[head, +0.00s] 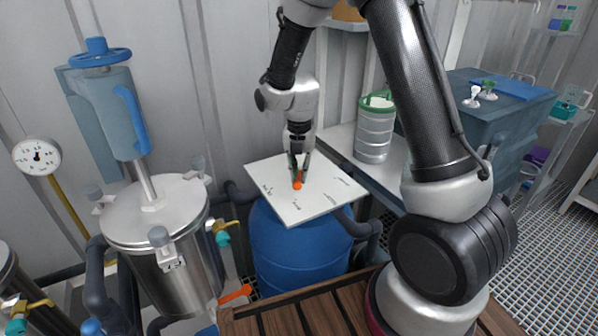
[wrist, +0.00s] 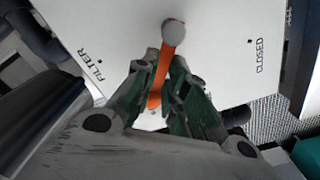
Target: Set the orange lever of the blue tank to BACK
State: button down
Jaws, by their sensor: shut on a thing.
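The blue tank (head: 290,250) stands in the middle of the head view with a square white plate (head: 325,205) on top. The orange lever (head: 297,185) is mostly hidden by my gripper (head: 299,172) there. In the wrist view the orange lever (wrist: 163,68) runs from a round grey knob at the top down between the green finger pads of my gripper (wrist: 168,72). My gripper is shut on the lever. The plate reads FILTER at left and CLOSED at right in the wrist view; other labels are too small to read or hidden.
A steel vessel (head: 165,240) with a blue-handled valve (head: 105,60) stands left of the tank. A green-rimmed metal canister (head: 374,130) stands on a bench behind right. A blue-grey box (head: 470,120) is at right. A slatted wooden surface (head: 300,318) lies in front.

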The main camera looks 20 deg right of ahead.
aim_at(299, 177)
jog(key=c, duration=1.5)
grip_release()
jog(key=shift+o, duration=0.2)
notch_tip(299, 177, up, 12)
